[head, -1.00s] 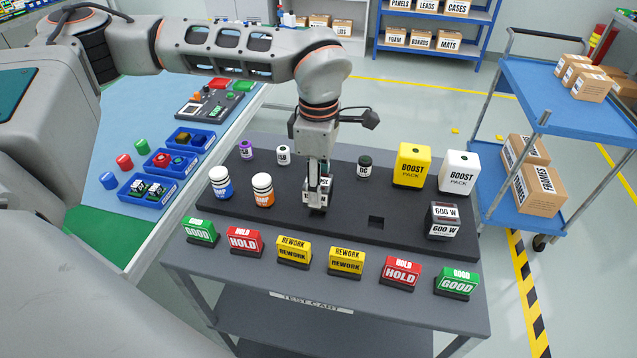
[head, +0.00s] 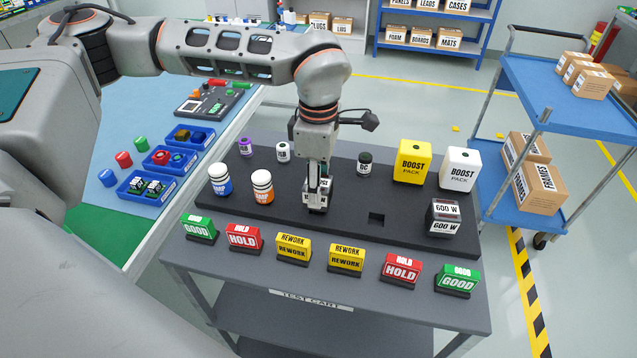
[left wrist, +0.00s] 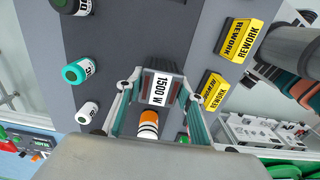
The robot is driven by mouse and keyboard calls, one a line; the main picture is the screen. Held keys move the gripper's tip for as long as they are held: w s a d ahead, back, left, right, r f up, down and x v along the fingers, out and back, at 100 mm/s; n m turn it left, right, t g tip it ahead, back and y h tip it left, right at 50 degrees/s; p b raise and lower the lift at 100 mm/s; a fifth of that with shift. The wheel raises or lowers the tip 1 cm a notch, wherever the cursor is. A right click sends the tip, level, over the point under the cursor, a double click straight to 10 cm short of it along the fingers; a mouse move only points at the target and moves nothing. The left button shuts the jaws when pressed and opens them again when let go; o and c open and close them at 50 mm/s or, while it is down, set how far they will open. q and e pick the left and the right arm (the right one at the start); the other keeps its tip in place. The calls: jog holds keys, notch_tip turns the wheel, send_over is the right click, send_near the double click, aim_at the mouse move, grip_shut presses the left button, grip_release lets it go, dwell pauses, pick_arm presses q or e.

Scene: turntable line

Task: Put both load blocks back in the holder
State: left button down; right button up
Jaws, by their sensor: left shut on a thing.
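My left gripper (head: 316,190) points down over the middle of the black holder board (head: 345,219). It is shut on a dark load block with a white 1500 W label (left wrist: 160,90), clear in the left wrist view between the fingers. In the head view the fingers hide most of this block, and I cannot tell whether it touches the board. The other load block, marked 600 W (head: 443,218), stands at the right end of the board. A square empty slot (head: 376,220) lies between the two blocks. My right gripper is not in view.
White-and-orange (head: 262,187) and white-and-blue (head: 220,180) bottles stand left of the gripper. Small jars, a yellow boost pack (head: 411,164) and a white boost pack (head: 459,171) stand behind. Several coloured signs, including a yellow rework sign (head: 346,259), line the cart's front.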

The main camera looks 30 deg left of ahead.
pick_arm(q)
jog(key=shift+f, duration=0.6)
jog(key=c, duration=1.2)
grip_release()
jog(key=shift+c, duration=0.2)
notch_tip(320, 180, up, 12)
